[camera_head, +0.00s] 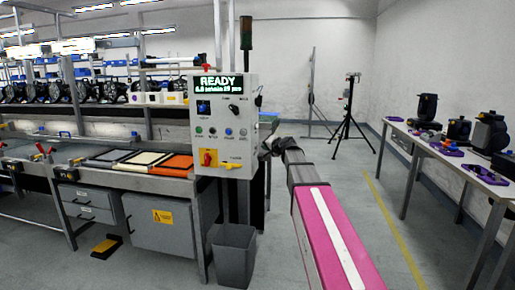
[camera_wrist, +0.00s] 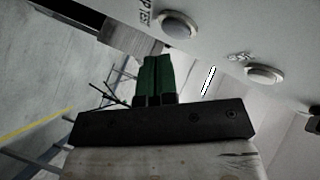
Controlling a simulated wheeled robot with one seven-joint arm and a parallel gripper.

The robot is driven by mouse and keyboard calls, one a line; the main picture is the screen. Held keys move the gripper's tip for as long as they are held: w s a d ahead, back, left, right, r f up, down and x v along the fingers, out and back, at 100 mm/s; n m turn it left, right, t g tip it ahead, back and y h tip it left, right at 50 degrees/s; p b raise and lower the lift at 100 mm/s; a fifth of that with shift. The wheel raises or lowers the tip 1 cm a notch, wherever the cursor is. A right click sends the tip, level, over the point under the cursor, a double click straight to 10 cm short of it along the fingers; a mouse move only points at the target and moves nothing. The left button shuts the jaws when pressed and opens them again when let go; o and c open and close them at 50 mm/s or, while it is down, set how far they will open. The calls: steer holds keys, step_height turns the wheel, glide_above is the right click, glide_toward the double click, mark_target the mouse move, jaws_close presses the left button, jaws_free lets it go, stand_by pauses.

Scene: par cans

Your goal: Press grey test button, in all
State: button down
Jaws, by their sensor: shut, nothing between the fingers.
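The white control panel (camera_head: 222,105) hangs at the right end of the workbench, its display reading READY. A row of small round buttons crosses its middle. In the wrist view, a round grey-white button (camera_wrist: 180,24) sits beside partly cut-off lettering ending in "P TEST". A second pale round button (camera_wrist: 264,74) lies lower right, with a label too unclear to read. My gripper (camera_wrist: 155,62) has its green fingers shut together and empty. Its tips appear below and left of the TEST button, apart from it. In the head view my gripper is at the panel's right edge, its fingertips not clear.
A red and yellow switch (camera_head: 208,158) sits low on the panel. A grey bin (camera_head: 234,255) stands on the floor below. A tripod (camera_head: 350,120) and a side table (camera_head: 445,155) with lamps are to the right. The floor between is clear.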

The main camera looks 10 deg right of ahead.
steer(key=shift+a, duration=0.1)
steer(key=shift+w+a, duration=0.15)
steer(key=shift+a, duration=0.15)
steer(key=shift+w+a, duration=0.1)
steer(key=shift+a, duration=0.3)
stand_by(0.9)
steer(key=shift+d, duration=0.15)
steer(key=shift+s+d, duration=0.25)
steer(key=shift+d, duration=0.4)
steer(key=d, duration=0.1)
steer(key=s+d, duration=0.1)
steer(key=d, duration=0.2)
steer(key=shift+s+d, duration=0.3)
steer(key=shift+d, duration=0.05)
stand_by(0.3)
stand_by(0.4)
